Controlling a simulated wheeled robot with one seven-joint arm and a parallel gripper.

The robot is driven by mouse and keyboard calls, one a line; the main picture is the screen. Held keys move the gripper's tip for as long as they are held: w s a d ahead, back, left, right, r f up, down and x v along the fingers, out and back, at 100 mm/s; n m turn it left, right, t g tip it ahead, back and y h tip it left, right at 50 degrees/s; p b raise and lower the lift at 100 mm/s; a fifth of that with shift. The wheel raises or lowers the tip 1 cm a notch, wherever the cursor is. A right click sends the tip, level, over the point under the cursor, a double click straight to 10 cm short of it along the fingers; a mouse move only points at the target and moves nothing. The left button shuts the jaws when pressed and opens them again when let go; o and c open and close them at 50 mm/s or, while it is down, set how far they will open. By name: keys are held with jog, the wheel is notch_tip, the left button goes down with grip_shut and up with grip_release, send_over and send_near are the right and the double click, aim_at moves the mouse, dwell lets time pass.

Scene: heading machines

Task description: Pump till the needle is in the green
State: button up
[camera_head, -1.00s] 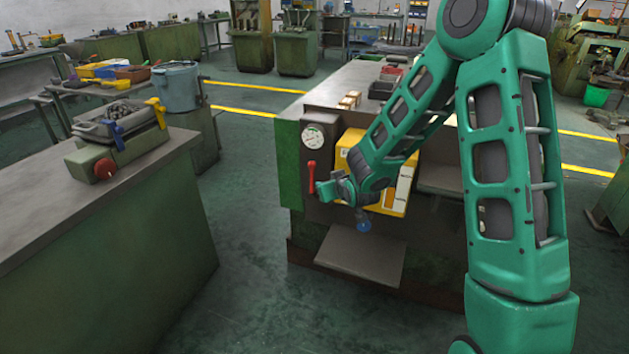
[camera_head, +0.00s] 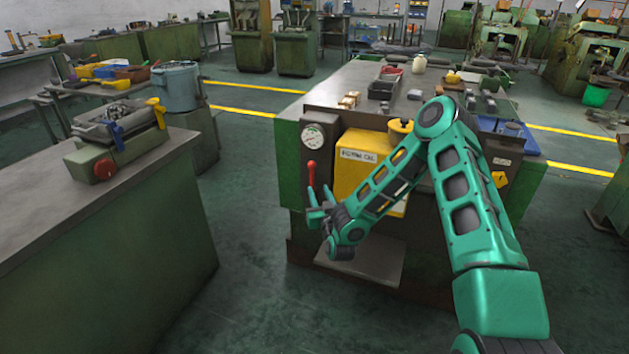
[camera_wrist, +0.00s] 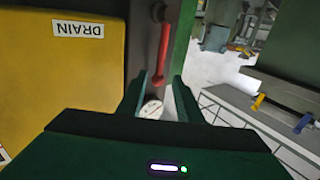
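The red pump lever (camera_head: 311,172) stands upright on the dark panel at the left end of the green machine. The round white gauge (camera_head: 313,137) sits above it; its needle and any green zone are too small to read. My gripper (camera_head: 318,194) is open at the lower part of the lever, fingers pointing up. In the wrist view, the red lever (camera_wrist: 163,52) shows just beyond the gap between my two fingers (camera_wrist: 157,88), with nothing clearly gripped. A pale round face, likely the gauge (camera_wrist: 151,108), shows between the fingers.
A yellow oil tank (camera_head: 359,165) stands right of the lever, close to my forearm. A grey plate (camera_head: 375,262) juts out low in front. A bench (camera_head: 130,185) with a red-knobbed device is at left; open floor (camera_head: 245,250) lies between.

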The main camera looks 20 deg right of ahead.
aim_at(312, 175)
jog(key=w, duration=0.9)
jog(key=shift+w+d+r, duration=0.1)
jog(key=shift+w+d, duration=0.05)
grip_shut()
jog(key=shift+d, duration=0.3)
